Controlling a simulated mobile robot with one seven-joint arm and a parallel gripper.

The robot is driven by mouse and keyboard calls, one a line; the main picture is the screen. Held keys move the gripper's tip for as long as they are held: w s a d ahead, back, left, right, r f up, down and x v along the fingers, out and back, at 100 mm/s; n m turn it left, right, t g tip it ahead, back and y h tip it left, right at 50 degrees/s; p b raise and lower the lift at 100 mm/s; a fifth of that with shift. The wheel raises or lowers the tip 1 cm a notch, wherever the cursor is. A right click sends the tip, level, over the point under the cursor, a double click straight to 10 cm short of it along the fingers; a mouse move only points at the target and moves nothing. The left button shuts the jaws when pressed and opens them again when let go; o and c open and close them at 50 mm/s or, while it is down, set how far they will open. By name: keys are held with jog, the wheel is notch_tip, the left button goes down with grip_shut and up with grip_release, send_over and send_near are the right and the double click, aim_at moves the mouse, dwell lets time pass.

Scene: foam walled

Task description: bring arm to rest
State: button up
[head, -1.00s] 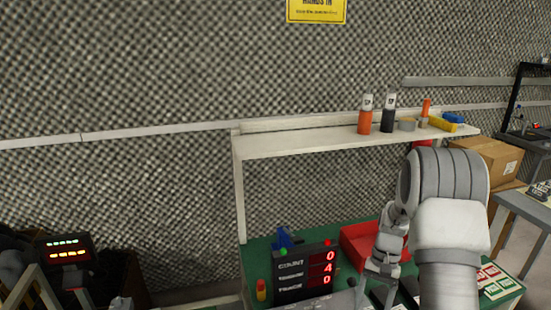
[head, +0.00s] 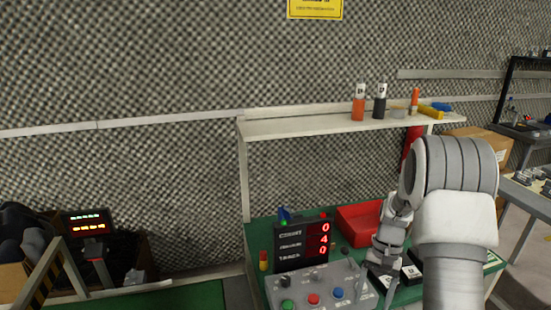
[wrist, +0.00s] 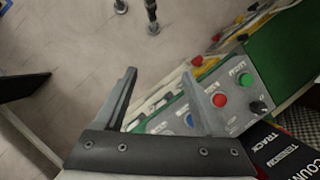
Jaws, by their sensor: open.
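My arm rises at the right of the head view, and its grey and white links hide part of the bench. My gripper (head: 375,270) hangs low over the green bench, beside the grey button panel (head: 318,290). In the wrist view my gripper (wrist: 160,95) shows two dark fingers spread apart, with nothing between them. The button panel (wrist: 235,97) lies beyond the right finger, with red, green and blue buttons.
A black counter display (head: 300,245) stands behind the panel, and a red bin (head: 358,222) sits to its right. A white shelf (head: 330,127) with bottles spans above. A cardboard box (head: 478,147) is at the right. Floor (wrist: 70,40) shows beyond the fingers.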

jog(key=s+a+r+n+t+h+p, duration=0.1)
jog(key=s+a+r+t, duration=0.15)
jog(key=r, duration=0.65)
jog(key=s+a+r+n+t+p, duration=0.1)
jog(key=s+a+r+t, duration=0.2)
jog(key=r, duration=0.6)
jog(key=s+a+r+n+t+h+p, duration=0.1)
jog(key=s+a+r+n+p, duration=0.1)
jog(key=s+r, duration=0.5)
jog(key=s+a+r+n+t+p, duration=0.1)
jog(key=s+a+r+t, duration=0.1)
jog(key=s+r, duration=0.4)
jog(key=shift+s+a+n+t, duration=0.2)
jog(key=shift+s+n+t, duration=0.15)
jog(key=shift+s, duration=0.1)
